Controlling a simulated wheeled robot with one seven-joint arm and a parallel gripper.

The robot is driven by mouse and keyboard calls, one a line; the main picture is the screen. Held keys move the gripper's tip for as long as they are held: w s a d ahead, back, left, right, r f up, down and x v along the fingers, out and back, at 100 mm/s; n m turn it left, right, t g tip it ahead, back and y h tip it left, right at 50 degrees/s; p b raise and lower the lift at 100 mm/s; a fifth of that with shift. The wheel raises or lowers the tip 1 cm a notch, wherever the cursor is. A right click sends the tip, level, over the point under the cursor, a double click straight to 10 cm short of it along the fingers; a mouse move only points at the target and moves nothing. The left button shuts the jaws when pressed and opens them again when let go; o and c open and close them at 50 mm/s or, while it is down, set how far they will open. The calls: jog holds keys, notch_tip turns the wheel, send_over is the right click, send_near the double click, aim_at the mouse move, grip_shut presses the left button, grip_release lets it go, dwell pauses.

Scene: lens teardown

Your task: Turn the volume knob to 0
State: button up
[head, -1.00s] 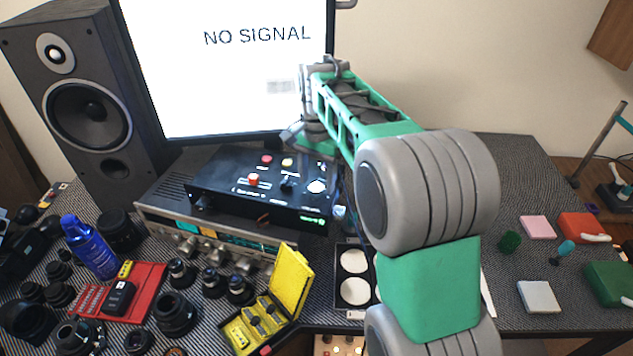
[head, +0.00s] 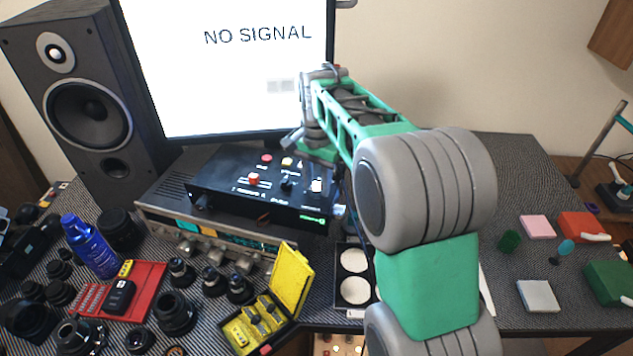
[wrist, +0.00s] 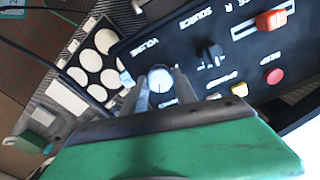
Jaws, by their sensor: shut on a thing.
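The volume knob (wrist: 160,76) is a small round knob with a pale top and a dark line on it, next to the printed word VOLUME on a black control box (wrist: 135,37). My gripper (wrist: 160,88) is shut on the knob, one finger on each side of it in the wrist view. The scale around the knob is too covered and small to read. In the head view the black box (head: 225,185) sits on a silver receiver (head: 160,212), and the knob (head: 316,186) is a small pale patch at its right. My fingertips cannot be made out there.
A black source knob (wrist: 210,52), a red slider (wrist: 270,19), a red button (wrist: 274,76) and a yellow button (wrist: 240,89) are close by. A monitor (head: 230,80) stands behind. A tray with pale discs (head: 341,275) and an open yellow case (head: 291,280) stand in front.

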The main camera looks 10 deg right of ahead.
grip_shut()
jog(key=shift+n, duration=0.3)
jog(key=n+p, duration=0.1)
jog(key=n, duration=0.4)
jog(key=shift+r, duration=0.1)
jog(key=n+p, duration=0.1)
jog(key=n, duration=0.5)
jog(key=shift+a+n, duration=0.1)
jog(key=shift+n, duration=0.2)
jog(key=n+p, duration=0.1)
jog(key=n, duration=1)
jog(key=shift+n, duration=0.4)
